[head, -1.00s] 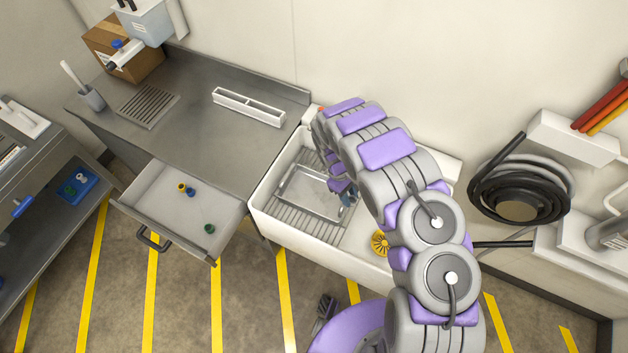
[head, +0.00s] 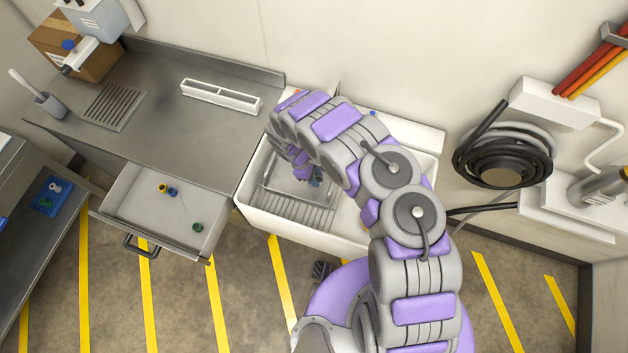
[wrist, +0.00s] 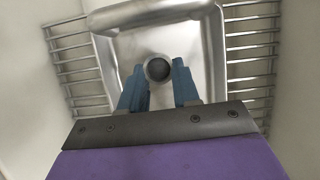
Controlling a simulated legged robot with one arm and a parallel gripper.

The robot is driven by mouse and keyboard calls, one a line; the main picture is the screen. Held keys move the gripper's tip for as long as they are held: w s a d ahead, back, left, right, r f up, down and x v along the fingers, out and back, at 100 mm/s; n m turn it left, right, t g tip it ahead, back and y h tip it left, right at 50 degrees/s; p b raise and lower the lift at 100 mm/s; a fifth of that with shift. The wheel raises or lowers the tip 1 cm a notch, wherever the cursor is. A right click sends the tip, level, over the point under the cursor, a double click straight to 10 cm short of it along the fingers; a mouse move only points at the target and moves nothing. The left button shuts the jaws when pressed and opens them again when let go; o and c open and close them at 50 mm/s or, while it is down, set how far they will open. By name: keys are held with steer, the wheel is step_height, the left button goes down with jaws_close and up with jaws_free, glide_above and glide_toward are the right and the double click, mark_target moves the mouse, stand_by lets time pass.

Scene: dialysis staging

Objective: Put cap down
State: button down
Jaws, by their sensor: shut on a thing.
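My gripper (wrist: 158,76) has blue fingers and is shut on a small round grey cap (wrist: 158,68) with a dark centre. It holds the cap over a shallow metal tray (wrist: 104,54) in the wrist view. The gap between cap and tray floor cannot be judged. In the head view, my gripper (head: 316,178) hangs over the tray (head: 268,196) in the white sink (head: 246,190). My arm hides part of the tray and sink, and the cap cannot be made out there.
The tray sits on a ribbed rack (head: 290,213). An open drawer (head: 140,222) left of the sink holds small yellow, blue and green pieces. The steel counter (head: 165,140) has a white divided holder (head: 221,96) and much free room. A coiled black hose (head: 503,155) hangs at right.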

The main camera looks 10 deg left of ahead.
steer(key=x, duration=0.3)
steer(key=shift+f, duration=0.5)
steer(key=shift+a, duration=0.4)
steer(key=c, duration=1.3)
jaws_free()
steer(key=shift+a+f, duration=0.1)
steer(key=o, duration=0.5)
steer(key=shift+d, duration=0.4)
steer(key=v, duration=1.2)
steer(key=shift+p, duration=0.3)
